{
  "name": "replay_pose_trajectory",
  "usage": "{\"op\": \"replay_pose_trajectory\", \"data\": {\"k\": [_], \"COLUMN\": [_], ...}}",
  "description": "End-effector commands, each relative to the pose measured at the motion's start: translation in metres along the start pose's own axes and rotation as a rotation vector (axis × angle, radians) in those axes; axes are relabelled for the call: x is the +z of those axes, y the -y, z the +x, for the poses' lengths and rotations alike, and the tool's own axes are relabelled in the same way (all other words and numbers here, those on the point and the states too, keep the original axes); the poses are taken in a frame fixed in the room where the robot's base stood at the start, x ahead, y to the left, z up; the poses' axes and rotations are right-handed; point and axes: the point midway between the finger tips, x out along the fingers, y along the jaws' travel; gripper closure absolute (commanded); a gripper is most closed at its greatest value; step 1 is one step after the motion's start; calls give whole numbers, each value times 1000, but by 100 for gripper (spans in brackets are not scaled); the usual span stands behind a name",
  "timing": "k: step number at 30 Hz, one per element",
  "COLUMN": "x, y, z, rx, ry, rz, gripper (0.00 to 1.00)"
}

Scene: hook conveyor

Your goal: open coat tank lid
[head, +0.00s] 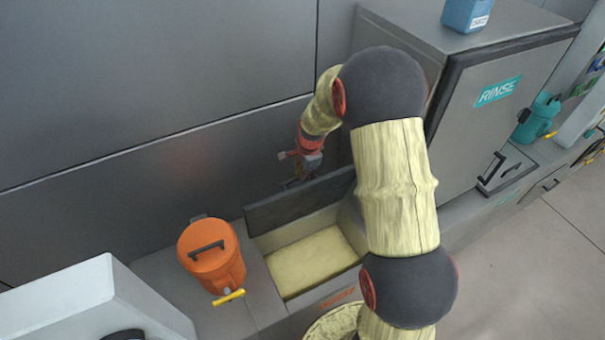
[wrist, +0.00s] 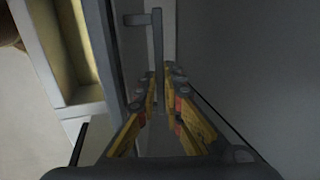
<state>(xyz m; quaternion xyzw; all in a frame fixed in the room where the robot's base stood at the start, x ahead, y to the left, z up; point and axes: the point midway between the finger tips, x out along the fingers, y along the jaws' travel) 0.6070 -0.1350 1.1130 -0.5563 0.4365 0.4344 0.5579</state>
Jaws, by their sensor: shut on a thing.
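The coat tank (head: 283,242) is a sunken bin with pale yellow contents in the head view. Its dark lid (head: 290,209) stands raised, close to upright, along the tank's back edge. My gripper (head: 291,182) is behind the lid, near its upper edge. In the wrist view my gripper (wrist: 162,88) has its yellow fingers closed around the lid's dark bar handle (wrist: 157,40). The lid is a dark band (wrist: 113,50) left of the fingers there, with the pale tank opening beyond it. The exact finger contact is hidden in the head view.
An orange drink cooler (head: 208,262) stands left of the tank. A grey rinse cabinet (head: 480,110) with a blue container (head: 466,13) on top is at the right. A grey wall (head: 150,100) rises close behind the lid. A teal jug (head: 540,117) stands farther right.

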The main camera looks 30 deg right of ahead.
Motion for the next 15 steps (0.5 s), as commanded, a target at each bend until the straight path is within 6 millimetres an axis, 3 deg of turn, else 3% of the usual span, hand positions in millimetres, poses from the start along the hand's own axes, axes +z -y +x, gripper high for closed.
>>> {"op": "replay_pose_trajectory", "data": {"k": [15], "x": [0], "y": [-51], "z": [-4], "rx": [1], "ry": [0], "rz": [0], "gripper": [100]}}
